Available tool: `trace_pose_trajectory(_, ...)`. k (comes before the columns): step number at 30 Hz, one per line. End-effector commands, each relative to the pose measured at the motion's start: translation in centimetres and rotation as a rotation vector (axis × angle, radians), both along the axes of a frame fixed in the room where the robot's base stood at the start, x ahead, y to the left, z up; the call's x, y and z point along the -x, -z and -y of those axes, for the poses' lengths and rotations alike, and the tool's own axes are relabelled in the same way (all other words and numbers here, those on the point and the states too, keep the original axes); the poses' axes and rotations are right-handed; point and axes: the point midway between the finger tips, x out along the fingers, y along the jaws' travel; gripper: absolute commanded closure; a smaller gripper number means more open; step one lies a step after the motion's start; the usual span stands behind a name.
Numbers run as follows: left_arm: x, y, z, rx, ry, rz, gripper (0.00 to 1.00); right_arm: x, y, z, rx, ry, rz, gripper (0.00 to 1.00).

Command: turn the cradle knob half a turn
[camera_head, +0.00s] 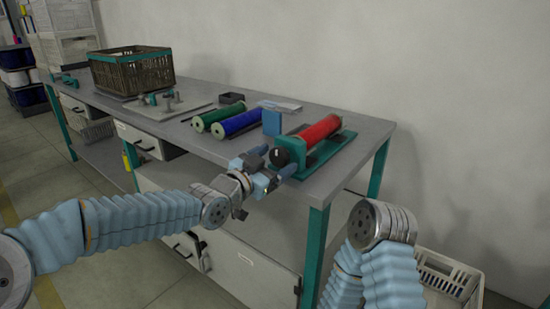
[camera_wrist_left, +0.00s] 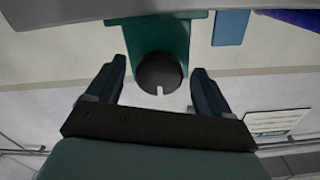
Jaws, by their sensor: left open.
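The cradle (camera_head: 330,150) is a green stand at the right end of the table, holding a red bobbin (camera_head: 319,130). Its dark round knob (camera_head: 279,156) faces the table's front edge. In the left wrist view the knob (camera_wrist_left: 160,74) has a pale notch pointing down in the picture, below the green cradle plate (camera_wrist_left: 158,35). My left gripper (camera_head: 272,165) is at the knob. Its fingers (camera_wrist_left: 158,85) are open, one on each side of the knob, with a visible gap on both sides. My right arm shows at the lower right, but its gripper is out of view.
A blue block (camera_head: 272,122) stands close behind the cradle. A blue spool (camera_head: 237,123) and a green spool (camera_head: 218,116) lie to its left. A brown crate (camera_head: 131,70) is at the table's far end. A white basket (camera_head: 447,278) stands on the floor at right.

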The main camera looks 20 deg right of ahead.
Motion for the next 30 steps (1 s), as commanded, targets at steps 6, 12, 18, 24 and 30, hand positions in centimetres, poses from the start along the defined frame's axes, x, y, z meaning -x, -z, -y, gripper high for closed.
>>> trace_pose_trajectory(6, -0.33, 0.05, 0.48, -0.001, 0.001, 0.001, 0.19, 0.0, -0.1, -0.01, 0.0, 0.0, 0.0, 0.14)
trace_pose_trajectory(12, -0.31, 0.05, 0.44, -0.001, 0.0, 0.001, 0.28, 0.0, -0.09, -0.02, 0.0, 0.0, 0.0, 0.14)
trace_pose_trajectory(18, -0.3, 0.05, 0.44, -0.001, 0.0, -0.001, 0.59, 0.0, -0.1, 0.0, 0.0, 0.0, 0.0, 0.14)
trace_pose_trajectory(24, -0.3, 0.05, 0.43, -0.001, 0.0, -0.001, 0.75, 0.0, -0.09, -0.01, 0.0, 0.0, 0.0, 0.14)
trace_pose_trajectory(30, -0.32, 0.16, 0.41, 0.013, 0.0, -0.019, 0.75, 0.0, 0.18, -0.01, 0.0, 0.0, 0.0, 0.14)
